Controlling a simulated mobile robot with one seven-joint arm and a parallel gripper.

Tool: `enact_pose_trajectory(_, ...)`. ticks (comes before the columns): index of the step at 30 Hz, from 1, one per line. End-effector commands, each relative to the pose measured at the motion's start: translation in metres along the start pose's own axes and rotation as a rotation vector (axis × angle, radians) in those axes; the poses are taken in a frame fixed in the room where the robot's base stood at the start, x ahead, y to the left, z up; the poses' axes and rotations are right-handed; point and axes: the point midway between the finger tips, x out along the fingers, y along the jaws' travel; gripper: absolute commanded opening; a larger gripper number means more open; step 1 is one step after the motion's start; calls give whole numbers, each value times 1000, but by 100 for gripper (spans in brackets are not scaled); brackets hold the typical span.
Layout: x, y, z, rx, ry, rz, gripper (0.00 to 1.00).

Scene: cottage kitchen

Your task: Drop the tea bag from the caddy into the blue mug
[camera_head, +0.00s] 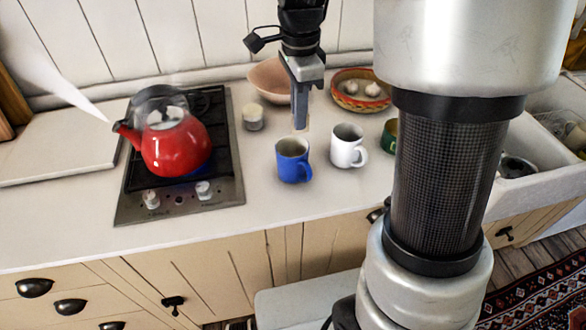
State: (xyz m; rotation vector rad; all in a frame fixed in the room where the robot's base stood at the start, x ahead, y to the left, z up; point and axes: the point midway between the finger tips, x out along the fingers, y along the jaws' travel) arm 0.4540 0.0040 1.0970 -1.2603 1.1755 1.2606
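The blue mug (293,161) stands upright on the counter, its handle to the right. My gripper (301,127) points down above the mug's rim in the picture, its tip a little behind or over the opening. I see its fingers nearly edge-on, so I cannot tell whether they are open or shut. A small pale sliver shows beside the fingertips; I cannot make out whether it is a tea bag. A small pale canister (253,119), possibly the caddy, stands to the left behind the mug; its inside cannot be made out. The inside of the mug is mostly hidden.
A white mug (348,147) stands close to the right of the blue one, and a green mug (389,136) is partly hidden behind my arm. A steaming red kettle (178,148) sits on the hob (219,130). A pink bowl (269,80) and a basket (345,101) stand behind.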

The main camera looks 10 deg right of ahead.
Motion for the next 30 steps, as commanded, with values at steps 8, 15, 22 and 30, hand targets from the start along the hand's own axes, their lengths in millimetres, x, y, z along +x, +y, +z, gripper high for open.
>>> enact_pose_trajectory(8, 3, 0, 0, 0, 0, 0, 1)
enact_pose_trajectory(15, 3, 0, 0, 0, 0, 0, 27)
enact_pose_trajectory(22, 1, 0, 0, 0, 0, -1, 27)
enact_pose_trajectory(30, -41, -1, 0, 0, 0, -6, 27)
